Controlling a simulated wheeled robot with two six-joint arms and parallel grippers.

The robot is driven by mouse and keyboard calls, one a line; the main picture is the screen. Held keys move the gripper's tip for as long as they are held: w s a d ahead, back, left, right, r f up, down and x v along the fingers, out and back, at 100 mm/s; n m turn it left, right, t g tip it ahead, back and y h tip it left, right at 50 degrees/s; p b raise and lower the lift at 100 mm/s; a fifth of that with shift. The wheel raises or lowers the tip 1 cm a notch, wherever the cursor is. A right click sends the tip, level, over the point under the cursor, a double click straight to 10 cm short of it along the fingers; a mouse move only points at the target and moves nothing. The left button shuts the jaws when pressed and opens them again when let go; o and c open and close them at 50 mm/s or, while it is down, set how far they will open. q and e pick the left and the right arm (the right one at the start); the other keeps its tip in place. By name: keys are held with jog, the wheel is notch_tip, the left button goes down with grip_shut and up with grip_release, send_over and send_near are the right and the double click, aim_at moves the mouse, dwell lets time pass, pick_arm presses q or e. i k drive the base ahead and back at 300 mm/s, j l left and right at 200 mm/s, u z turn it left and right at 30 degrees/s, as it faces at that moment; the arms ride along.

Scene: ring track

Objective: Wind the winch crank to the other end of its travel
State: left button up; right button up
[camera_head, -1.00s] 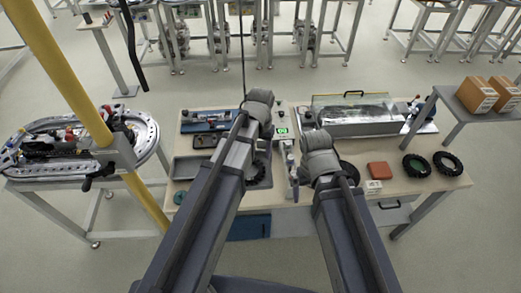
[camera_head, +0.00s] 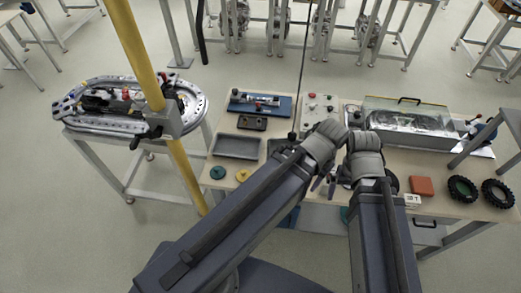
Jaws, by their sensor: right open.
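The winch is a grey housing (camera_head: 167,124) on the slanted yellow post (camera_head: 137,55), in the left part of the head view. Its crank is a short arm with a black grip (camera_head: 137,142) that sticks out to the left of the housing.
An oval ring track (camera_head: 72,118) lies on a stand behind the post. The workbench (camera_head: 226,184) holds a grey tray (camera_head: 236,146), a clear-lidded case (camera_head: 408,116), an orange block (camera_head: 421,186) and black rings (camera_head: 462,189). Floor shows between the stand and bench.

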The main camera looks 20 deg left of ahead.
aim_at(157, 132)
jog(key=k+j+u, duration=0.1)
jog(key=k+j, duration=0.25)
jog(key=j, duration=0.3)
jog(key=k+j+u, duration=0.15)
jog(key=j, duration=0.2)
jog(key=k+j, duration=0.2)
jog(key=j, duration=0.15)
jog(key=k+j+u, duration=0.15)
jog(key=j, duration=0.2)
jog(key=k+j, duration=0.2)
jog(key=j, duration=0.15)
jog(key=k+j+u, duration=0.15)
jog(key=j, duration=0.25)
